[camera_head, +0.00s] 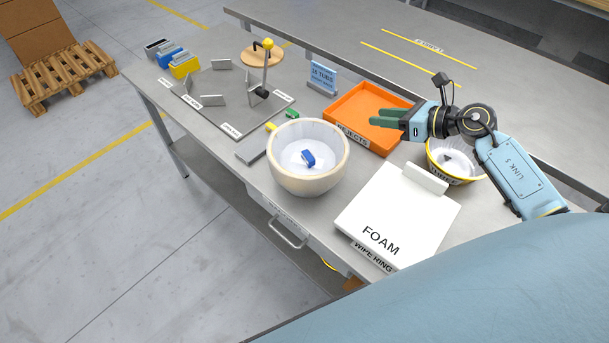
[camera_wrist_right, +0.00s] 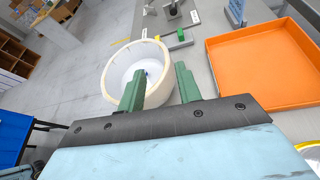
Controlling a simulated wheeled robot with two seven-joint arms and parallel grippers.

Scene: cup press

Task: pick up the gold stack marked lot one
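A yellow-gold stack (camera_head: 184,67) stands at the far left corner of the table, in a row with a blue stack and a black stack; any lot marking on it is too small to read. My right gripper (camera_head: 376,117) is above the orange tray, far to the right of the gold stack. In the right wrist view its two green fingers (camera_wrist_right: 160,72) are apart with nothing between them. My left gripper is not in view.
A round bowl (camera_head: 276,179) with a small blue piece inside stands mid-table. An orange rejects tray (camera_head: 343,137), a white foam box (camera_head: 380,203) and a yellow-rimmed tub (camera_head: 432,160) are to its right.

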